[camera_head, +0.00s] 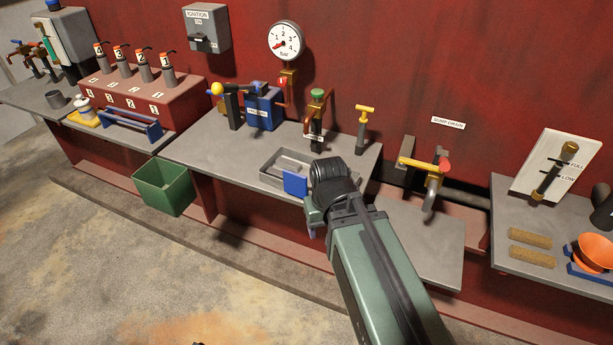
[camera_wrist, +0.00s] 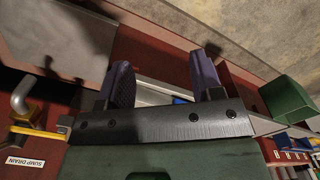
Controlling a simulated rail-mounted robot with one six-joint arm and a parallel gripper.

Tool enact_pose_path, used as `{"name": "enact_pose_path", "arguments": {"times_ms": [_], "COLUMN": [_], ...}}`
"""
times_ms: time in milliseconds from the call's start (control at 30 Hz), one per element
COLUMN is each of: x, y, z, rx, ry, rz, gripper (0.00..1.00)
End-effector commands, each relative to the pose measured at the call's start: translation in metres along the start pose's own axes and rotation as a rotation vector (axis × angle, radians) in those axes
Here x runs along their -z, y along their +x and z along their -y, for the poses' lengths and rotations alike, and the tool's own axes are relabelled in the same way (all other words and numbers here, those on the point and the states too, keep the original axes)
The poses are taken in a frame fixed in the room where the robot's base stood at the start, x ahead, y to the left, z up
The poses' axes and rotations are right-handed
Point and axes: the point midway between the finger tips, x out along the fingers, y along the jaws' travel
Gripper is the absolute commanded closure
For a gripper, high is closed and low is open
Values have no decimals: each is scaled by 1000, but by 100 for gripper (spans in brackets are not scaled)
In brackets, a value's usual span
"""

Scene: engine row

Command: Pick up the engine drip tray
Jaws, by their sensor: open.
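The engine drip tray (camera_head: 270,168) appears to be the shallow grey tray near the front edge of the middle bench. A blue tab (camera_head: 295,184) shows at its front. My arm hides its right part in the head view. In the wrist view, my gripper (camera_wrist: 163,62) is open, its two purple-grey fingers wide apart with nothing held between them. A sliver of blue (camera_wrist: 181,100), probably the tab, shows low between the fingers, partly behind the gripper's body.
A green bin (camera_head: 165,187) hangs left of the middle bench. A blue pump (camera_head: 262,108) and a green-topped valve (camera_head: 317,118) stand behind the tray. To the right are the sump drain tap (camera_head: 434,180) and a lower grey shelf (camera_head: 430,250). Open floor lies in front.

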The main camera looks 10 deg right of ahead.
Motion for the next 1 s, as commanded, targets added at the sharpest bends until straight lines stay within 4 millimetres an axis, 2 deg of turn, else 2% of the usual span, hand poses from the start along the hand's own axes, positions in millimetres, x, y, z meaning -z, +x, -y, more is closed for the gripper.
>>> {"name": "enact_pose_path", "arguments": {"times_ms": [33,267,467,567,667,767,833,900,967,1000], "x": [0,0,0,0,2,14,31,53,74,88], "y": [0,0,2,22,62,108,134,147,143,134], "z": [0,0,1,13,41,59,65,71,78,84], "rx": [0,0,0,0,-9,-157,-329,-515,-645,-710], "ry": [0,0,-2,-32,-102,-178,-148,-58,42,117], "rz": [0,0,0,0,-1,-38,-127,-293,-491,-650], "gripper": [34,0,0,0,0,0,0,0,0,0]}}
